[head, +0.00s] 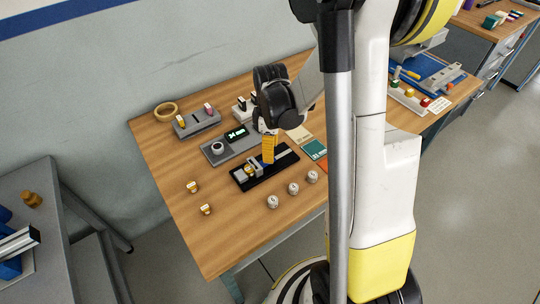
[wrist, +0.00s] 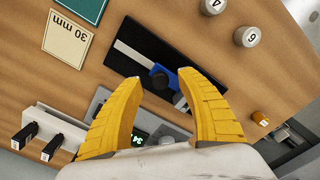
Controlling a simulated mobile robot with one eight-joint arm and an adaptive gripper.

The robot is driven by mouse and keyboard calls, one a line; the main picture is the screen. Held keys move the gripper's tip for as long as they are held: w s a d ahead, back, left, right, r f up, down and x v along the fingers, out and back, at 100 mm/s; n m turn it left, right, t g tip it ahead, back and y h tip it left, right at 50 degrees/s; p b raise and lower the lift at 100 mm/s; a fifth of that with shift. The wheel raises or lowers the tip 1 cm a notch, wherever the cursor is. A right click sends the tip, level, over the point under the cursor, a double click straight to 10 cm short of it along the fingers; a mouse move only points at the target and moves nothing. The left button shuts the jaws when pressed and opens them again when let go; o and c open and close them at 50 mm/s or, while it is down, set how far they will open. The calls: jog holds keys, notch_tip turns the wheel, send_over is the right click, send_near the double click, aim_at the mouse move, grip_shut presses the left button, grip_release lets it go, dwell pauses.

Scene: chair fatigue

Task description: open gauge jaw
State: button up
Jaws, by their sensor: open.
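The gauge (head: 284,163) is a black base lying on the wooden table. My gripper (head: 268,160) is over the gauge, pointing down. The fingers and my wrist hide part of the gauge.
A grey readout unit (head: 212,158) stands behind the gauge. Numbered weights (head: 293,189) stand in front, and small brass pieces (head: 193,187) lie to the left. A "30 mm" card (wrist: 67,40) and a green card (head: 315,149) lie beside the gauge.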

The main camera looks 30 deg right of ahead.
jog(key=shift+f, duration=0.65)
grip_shut()
jog(key=shift+w+d, duration=0.1)
jog(key=shift+d, duration=1.7)
grip_release()
jog(key=shift+d, duration=0.1)
